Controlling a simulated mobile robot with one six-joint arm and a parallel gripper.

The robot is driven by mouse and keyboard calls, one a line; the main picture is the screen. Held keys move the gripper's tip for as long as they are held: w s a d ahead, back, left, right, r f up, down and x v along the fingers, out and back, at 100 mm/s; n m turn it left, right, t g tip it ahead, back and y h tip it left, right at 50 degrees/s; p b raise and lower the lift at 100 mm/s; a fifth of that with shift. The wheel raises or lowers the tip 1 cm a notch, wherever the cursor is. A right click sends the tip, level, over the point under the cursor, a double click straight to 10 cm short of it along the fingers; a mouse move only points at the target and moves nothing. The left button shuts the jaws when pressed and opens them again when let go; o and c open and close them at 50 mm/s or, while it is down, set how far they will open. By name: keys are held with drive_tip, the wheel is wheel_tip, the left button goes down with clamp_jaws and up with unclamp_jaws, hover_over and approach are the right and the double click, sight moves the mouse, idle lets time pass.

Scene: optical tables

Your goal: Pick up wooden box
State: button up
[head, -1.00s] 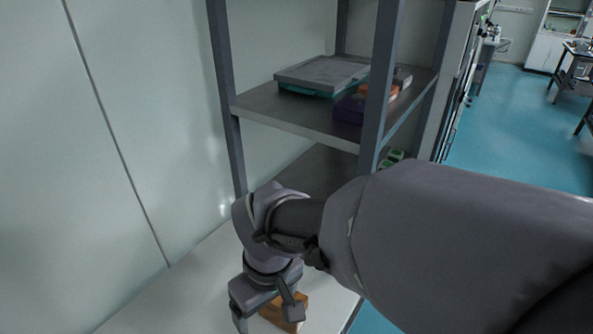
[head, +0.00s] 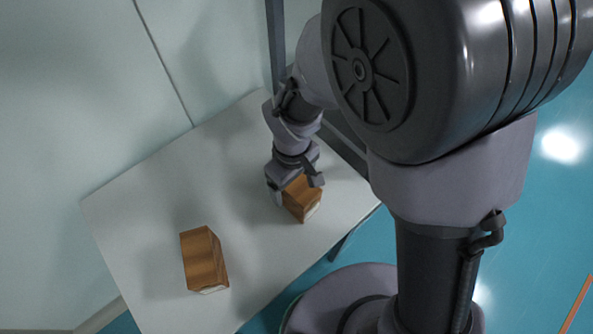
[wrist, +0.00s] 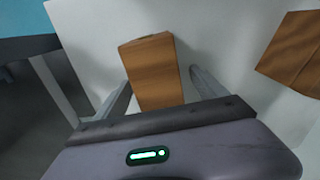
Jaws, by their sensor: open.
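Two wooden boxes stand on the white table. One wooden box (head: 302,199) is at my gripper (head: 294,192), near the table's right side. In the wrist view this box (wrist: 155,72) lies between the two fingers of my gripper (wrist: 160,88), with a visible gap at the right finger. The fingers are apart, one on each side of it. The other wooden box (head: 203,260) stands apart, nearer the front left of the table. Its corner also shows at the right of the wrist view (wrist: 293,52).
The white table (head: 150,205) stands against a pale wall (head: 80,110). A dark shelf post (head: 276,45) rises behind my gripper. The table surface between the two boxes is clear. Blue floor (head: 545,200) lies to the right.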

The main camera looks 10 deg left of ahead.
wheel_tip(320, 180, down, 3)
drive_tip(key=shift+w+d+f+b, duration=0.1)
drive_tip(key=shift+f+b, duration=0.05)
drive_tip(key=shift+b, duration=0.25)
drive_tip(key=shift+c, duration=0.4)
clamp_jaws()
